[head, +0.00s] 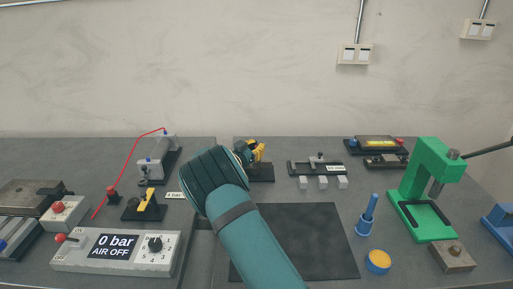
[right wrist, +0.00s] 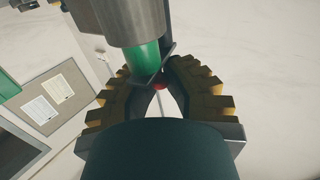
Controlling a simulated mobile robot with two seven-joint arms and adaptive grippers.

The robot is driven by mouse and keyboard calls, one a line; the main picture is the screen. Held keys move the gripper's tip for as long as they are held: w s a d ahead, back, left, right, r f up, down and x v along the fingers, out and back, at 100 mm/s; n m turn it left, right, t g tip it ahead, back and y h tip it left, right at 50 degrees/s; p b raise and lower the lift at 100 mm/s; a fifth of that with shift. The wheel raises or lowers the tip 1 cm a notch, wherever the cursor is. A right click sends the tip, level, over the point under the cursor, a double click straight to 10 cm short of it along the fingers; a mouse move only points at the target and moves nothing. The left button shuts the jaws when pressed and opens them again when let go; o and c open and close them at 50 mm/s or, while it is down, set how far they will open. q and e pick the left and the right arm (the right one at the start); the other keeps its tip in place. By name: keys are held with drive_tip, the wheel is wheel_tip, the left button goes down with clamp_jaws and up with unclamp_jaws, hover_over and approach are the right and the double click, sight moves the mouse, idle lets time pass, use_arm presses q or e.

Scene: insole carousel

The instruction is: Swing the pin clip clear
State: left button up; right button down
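My right gripper (head: 258,153) is at the small black base (head: 261,174) at the back middle of the bench. My forearm and wrist hide most of what stands there in the head view. In the right wrist view, the yellow ridged fingers of my right gripper (right wrist: 159,84) converge on a small red ball (right wrist: 160,86). A thin grey plate (right wrist: 152,76) lies over the fingertips, so I cannot tell whether they grip. A green cylinder (right wrist: 143,58) under a grey metal body (right wrist: 128,22) is just beyond. I cannot make out the pin clip for certain. My left gripper is out of view.
A pressure box (head: 116,250) reading 0 bar, AIR OFF, is at the front left. A dark mat (head: 310,240) lies right of my forearm. A blue post (head: 368,214), an orange-topped pot (head: 378,261) and a green press (head: 424,190) stand further right.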

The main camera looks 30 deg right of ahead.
drive_tip(key=shift+t, duration=0.3)
drive_tip(key=shift+w+d+r+n+t+y+p, duration=0.1)
drive_tip(key=shift+d+n+t+y+p, duration=0.35)
drive_tip(key=shift+n+t+y, duration=2.15)
drive_tip(key=shift+s+d+r+n+t+y, duration=0.1)
drive_tip(key=shift+d+n+t+y, duration=0.45)
drive_tip(key=shift+n+y, duration=4.25)
drive_tip(key=shift+w+d+r+n+t+y+p, duration=0.2)
drive_tip(key=shift+d+n+t+y, duration=1.1)
drive_tip(key=shift+y, duration=3.8)
drive_tip(key=shift+a+f+n+y, duration=0.1)
drive_tip(key=shift+a+n+y, duration=0.35)
drive_tip(key=shift+n, duration=0.65)
drive_tip(key=c, duration=1)
unclamp_jaws()
drive_tip(key=shift+s+a, duration=0.1)
drive_tip(key=shift+f, duration=0.15)
